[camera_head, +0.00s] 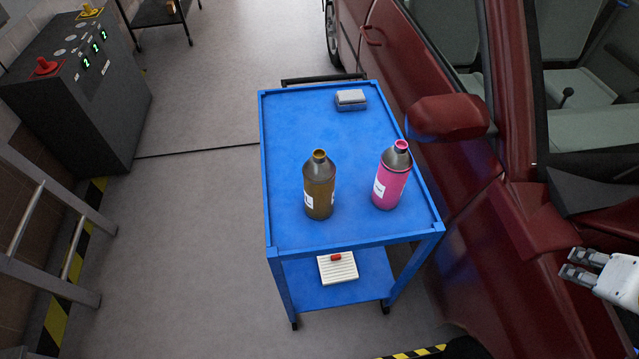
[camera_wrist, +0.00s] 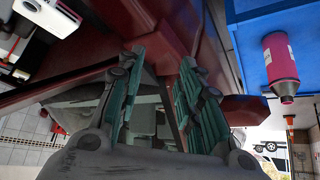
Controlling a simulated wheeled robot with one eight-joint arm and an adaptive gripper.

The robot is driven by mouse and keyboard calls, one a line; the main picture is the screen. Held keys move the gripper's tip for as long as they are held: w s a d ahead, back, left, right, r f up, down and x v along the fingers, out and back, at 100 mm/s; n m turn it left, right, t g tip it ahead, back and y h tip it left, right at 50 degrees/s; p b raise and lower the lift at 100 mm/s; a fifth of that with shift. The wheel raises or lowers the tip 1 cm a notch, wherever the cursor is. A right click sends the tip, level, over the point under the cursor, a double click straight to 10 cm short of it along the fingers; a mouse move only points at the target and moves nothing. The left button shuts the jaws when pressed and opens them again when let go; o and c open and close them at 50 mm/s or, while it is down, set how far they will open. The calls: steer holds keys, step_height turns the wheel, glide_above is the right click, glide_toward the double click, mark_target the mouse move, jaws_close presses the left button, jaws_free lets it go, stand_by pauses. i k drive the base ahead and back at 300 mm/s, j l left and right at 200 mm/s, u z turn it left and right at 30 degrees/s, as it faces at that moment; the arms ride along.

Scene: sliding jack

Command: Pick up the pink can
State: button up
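The pink can (camera_head: 390,178) stands upright on the right side of the blue cart's top, with a grey neck and a pink cap. It also shows in the wrist view (camera_wrist: 280,62) at the right, seen sideways by the turned camera. My gripper (camera_head: 574,266) is at the right edge of the head view, beside the red car and well to the right of the can. In the wrist view the two fingers of my gripper (camera_wrist: 160,75) are spread apart with nothing between them.
A brown can (camera_head: 319,188) stands left of the pink can on the blue cart (camera_head: 310,235). A grey block (camera_head: 351,100) lies at the cart's back. The red car (camera_head: 450,118) and its mirror are close along the cart's right side.

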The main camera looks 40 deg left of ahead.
mark_target(397, 162)
steer(key=u, duration=1.15)
steer(key=j+z, duration=0.1)
steer(key=j, duration=0.4)
steer(key=i+j, duration=0.15)
steer(key=j, duration=0.35)
steer(key=z, duration=0.05)
